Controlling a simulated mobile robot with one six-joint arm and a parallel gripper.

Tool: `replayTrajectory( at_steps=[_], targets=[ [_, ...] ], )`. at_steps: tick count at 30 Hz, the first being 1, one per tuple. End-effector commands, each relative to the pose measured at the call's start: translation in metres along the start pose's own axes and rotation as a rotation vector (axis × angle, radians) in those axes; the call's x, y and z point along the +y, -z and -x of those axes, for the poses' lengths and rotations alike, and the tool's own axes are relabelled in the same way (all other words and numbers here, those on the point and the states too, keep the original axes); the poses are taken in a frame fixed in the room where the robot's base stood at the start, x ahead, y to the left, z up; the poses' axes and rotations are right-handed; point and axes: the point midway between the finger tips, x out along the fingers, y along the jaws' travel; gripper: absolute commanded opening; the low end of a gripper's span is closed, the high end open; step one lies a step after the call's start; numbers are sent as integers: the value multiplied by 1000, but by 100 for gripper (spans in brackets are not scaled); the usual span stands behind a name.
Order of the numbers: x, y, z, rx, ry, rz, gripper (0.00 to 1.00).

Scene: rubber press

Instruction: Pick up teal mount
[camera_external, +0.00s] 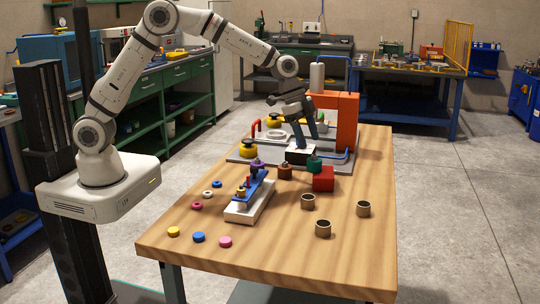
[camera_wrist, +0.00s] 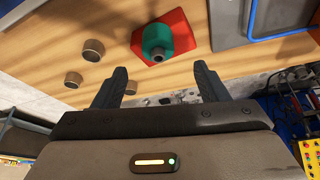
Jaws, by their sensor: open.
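The teal mount (camera_external: 314,163) is a small teal round piece with a dark stud. It sits on a red block (camera_external: 323,181) near the middle of the wooden table. In the wrist view the teal mount (camera_wrist: 157,41) shows on the red block (camera_wrist: 184,30), ahead of the fingers at the upper middle. My gripper (camera_external: 317,130) is above the table near the press, behind and above the teal mount, apart from it. In the wrist view my gripper (camera_wrist: 160,80) has its two dark fingers spread with nothing between them.
The press (camera_external: 348,122) with orange uprights stands behind the mount. A brown mount (camera_external: 285,171) and a purple one (camera_external: 257,165) are to its left. A blue and white fixture (camera_external: 248,198) is front left. Several metal rings (camera_external: 323,228) lie front right. The table's front middle is clear.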

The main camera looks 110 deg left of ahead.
Motion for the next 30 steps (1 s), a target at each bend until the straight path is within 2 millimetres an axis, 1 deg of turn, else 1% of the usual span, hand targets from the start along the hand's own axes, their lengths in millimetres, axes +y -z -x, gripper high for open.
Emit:
replayTrajectory(
  at_steps=[8,15,18,26,30],
  targets=[
    [0,-1,-29,-3,-2,0,67],
    [2,-2,-64,-3,-2,0,67],
    [2,-2,-73,-2,-1,0,67],
    [2,-2,-76,0,1,0,67],
    [2,-2,-76,-1,1,0,56]
  ],
)
